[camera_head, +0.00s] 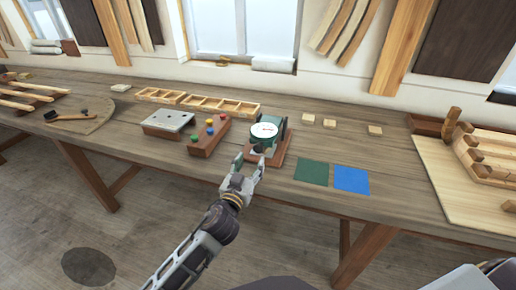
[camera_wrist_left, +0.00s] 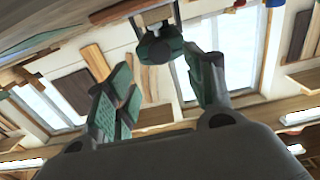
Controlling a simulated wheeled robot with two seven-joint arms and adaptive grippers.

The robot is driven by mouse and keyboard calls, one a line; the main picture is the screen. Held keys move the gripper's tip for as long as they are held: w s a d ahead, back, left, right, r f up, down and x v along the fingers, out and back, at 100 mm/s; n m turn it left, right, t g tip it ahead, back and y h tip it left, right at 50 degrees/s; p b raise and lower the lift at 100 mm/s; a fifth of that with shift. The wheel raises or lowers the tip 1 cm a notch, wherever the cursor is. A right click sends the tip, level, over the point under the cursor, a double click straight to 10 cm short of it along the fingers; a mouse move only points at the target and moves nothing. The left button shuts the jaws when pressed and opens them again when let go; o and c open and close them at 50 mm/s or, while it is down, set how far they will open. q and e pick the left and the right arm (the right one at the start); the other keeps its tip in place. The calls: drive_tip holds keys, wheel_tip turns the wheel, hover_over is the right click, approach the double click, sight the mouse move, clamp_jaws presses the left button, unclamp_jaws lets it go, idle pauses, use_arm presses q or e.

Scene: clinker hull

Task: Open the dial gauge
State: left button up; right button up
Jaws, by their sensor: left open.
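The dial gauge (camera_head: 264,131) has a round, pale face in a green rim and stands on a brown wooden base (camera_head: 280,160) near the middle of the bench. My left gripper (camera_head: 250,161) is open just in front of the gauge, at its lower left. In the left wrist view, the open fingers (camera_wrist_left: 160,78) frame a dark, rounded part of what looks like the gauge (camera_wrist_left: 153,46). I cannot tell whether either finger touches it. The fingers hide part of the gauge's lower front. My right gripper is not in view.
A wooden block with coloured knobs (camera_head: 208,138) stands close left of the gauge, beside a grey-topped box (camera_head: 167,122). A green square (camera_head: 312,172) and a blue square (camera_head: 351,179) lie flat to the right. A divided wooden tray (camera_head: 218,107) is behind.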

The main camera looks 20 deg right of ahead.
sight(258, 149)
use_arm(q)
drive_tip(key=shift+x, duration=0.9)
drive_tip(key=shift+w+d, duration=0.25)
drive_tip(key=shift+w, duration=0.1)
drive_tip(key=shift+x, duration=1.5)
drive_tip(key=shift+w+d, duration=0.4)
drive_tip(key=shift+w, duration=0.2)
drive_tip(key=shift+x, duration=0.75)
drive_tip(key=shift+w+d, duration=0.15)
drive_tip(key=c, duration=1.1)
clamp_jaws()
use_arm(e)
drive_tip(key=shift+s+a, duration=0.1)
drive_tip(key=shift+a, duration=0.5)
